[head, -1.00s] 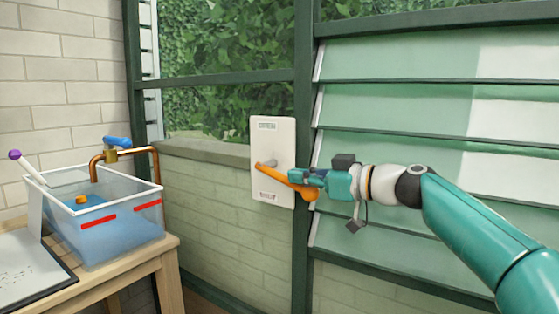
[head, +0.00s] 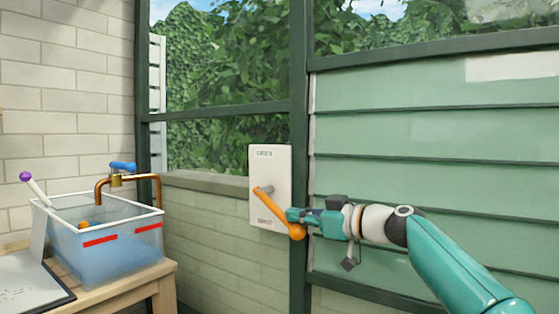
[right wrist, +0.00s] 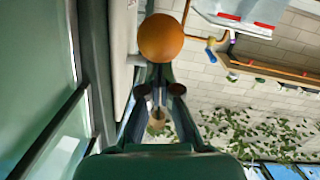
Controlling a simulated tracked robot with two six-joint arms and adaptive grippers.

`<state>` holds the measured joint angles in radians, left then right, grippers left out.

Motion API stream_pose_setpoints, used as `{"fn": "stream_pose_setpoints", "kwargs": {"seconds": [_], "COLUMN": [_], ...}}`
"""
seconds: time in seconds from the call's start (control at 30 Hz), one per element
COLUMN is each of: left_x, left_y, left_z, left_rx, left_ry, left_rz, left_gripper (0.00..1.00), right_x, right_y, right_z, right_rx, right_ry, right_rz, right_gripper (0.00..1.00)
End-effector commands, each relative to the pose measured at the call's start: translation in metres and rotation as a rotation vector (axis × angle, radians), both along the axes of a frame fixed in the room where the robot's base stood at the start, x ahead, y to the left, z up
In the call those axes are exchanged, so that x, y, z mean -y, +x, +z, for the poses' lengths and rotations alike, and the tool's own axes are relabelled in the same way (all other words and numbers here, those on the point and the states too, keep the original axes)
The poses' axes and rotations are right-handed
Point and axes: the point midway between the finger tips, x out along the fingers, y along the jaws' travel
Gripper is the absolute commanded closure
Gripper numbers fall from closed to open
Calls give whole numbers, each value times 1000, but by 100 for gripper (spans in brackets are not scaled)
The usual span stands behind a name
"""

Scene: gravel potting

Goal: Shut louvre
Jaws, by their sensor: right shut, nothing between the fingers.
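The louvre (head: 430,180) fills the right side of the head view. Its green slats lie almost flat against one another, with no clear gaps. A white plate (head: 257,165) on the wall left of it carries an orange lever (head: 273,204) that slants down to the right and ends in an orange ball. The ball also shows large in the right wrist view (right wrist: 160,38). My right gripper (head: 289,214) is shut and empty, its tips beside the lever just above the ball. I cannot tell whether they touch. My left gripper is out of view.
A clear water tub (head: 105,250) with red marks stands on a wooden table (head: 150,280) at the left. A copper tap (head: 115,180) with a blue handle is behind it. A dark green post (head: 300,110) runs between plate and louvre.

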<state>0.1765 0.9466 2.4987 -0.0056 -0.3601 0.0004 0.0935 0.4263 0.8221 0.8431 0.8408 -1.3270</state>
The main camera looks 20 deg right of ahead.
Motion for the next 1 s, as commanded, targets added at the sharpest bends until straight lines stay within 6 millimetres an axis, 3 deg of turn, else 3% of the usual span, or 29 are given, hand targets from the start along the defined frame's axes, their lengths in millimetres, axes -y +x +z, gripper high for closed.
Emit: {"fn": "stream_pose_setpoints", "kwargs": {"seconds": [0.03,0.37,0.67,0.7,1.0], "left_x": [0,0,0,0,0], "left_y": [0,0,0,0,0], "left_z": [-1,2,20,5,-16], "left_rx": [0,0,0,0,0], "left_ry": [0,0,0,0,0], "left_rz": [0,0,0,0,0], "left_gripper": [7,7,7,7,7], "right_x": [-7,-9,3,11,44], "right_y": [4,2,-18,-27,-76], "right_z": [-12,-7,37,20,1], "right_rx": [-23,-22,-2,-6,-1], "right_ry": [-3,-3,-1,-1,1], "right_rz": [17,23,11,8,5], "right_gripper": [100,100,100,100,100]}}
